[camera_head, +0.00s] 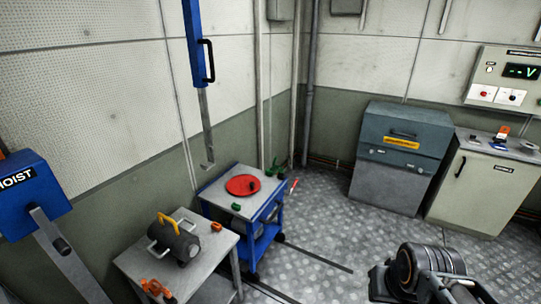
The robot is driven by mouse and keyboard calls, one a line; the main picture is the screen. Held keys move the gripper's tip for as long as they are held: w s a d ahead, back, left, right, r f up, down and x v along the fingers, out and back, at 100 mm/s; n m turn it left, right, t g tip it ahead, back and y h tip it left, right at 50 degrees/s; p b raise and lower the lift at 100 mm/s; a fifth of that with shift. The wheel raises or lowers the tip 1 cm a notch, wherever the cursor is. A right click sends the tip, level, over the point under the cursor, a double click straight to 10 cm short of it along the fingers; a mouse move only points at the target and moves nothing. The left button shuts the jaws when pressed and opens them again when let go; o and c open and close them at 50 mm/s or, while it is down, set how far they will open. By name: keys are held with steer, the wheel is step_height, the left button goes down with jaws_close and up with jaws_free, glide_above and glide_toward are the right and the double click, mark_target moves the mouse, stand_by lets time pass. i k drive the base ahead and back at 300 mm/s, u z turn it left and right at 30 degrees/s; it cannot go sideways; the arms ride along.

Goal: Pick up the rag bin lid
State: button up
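A round red lid (241,186) with a small dark knob, which looks like the rag bin lid, lies flat on the grey top of a blue cart (262,218). The cart stands near the back corner, left of the middle of the picture. Part of my arm (424,268), dark and ribbed, shows at the bottom right. It is far from the lid, with open floor between. I cannot make out my gripper's fingertips there. Nothing is seen touching the lid.
Small green and red items lie on the cart. A grey bench (184,256) in front holds a cylindrical device with a yellow handle (168,222). A metal bar (205,120) hangs above the cart. A blue-grey cabinet (398,155) stands behind. The floor (325,215) between is mostly clear.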

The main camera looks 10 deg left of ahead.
mark_target(241, 185)
steer(key=i, duration=2.45)
steer(key=u, duration=3.05)
steer(key=i, duration=0.5)
steer(key=z, duration=0.05)
